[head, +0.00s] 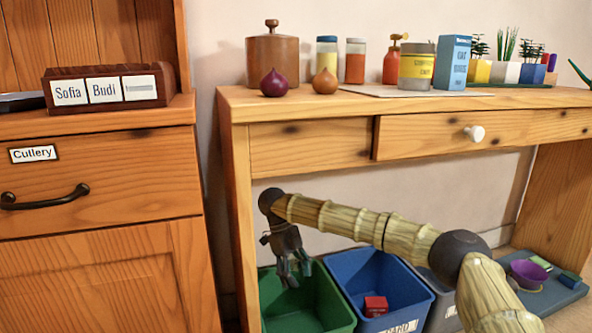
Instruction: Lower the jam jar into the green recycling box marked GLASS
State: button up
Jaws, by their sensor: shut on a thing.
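My gripper (293,274) points down over the left part of the open green box (327,303), with its fingertips around the height of the box's back rim. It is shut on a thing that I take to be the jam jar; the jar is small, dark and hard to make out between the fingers. The green box stands on the floor under the table, at the bottom of the head view. Its front is cut off by the picture edge, so no GLASS marking shows.
A blue box (366,272) with a red packet (375,306) inside stands right of the green one, then a grey box (444,303). The wooden table (310,147) overhangs them. A cutlery cabinet (100,195) stands left. A purple bowl (529,272) sits at lower right.

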jog(key=shift+s+d+r, duration=0.1)
jog(key=shift+d, duration=0.05)
jog(key=shift+s+p, duration=0.1)
jog(key=shift+p, duration=0.35)
jog(key=shift+s+d+p, duration=0.45)
jog(key=shift+d+p, duration=0.05)
jog(key=shift+p, duration=0.1)
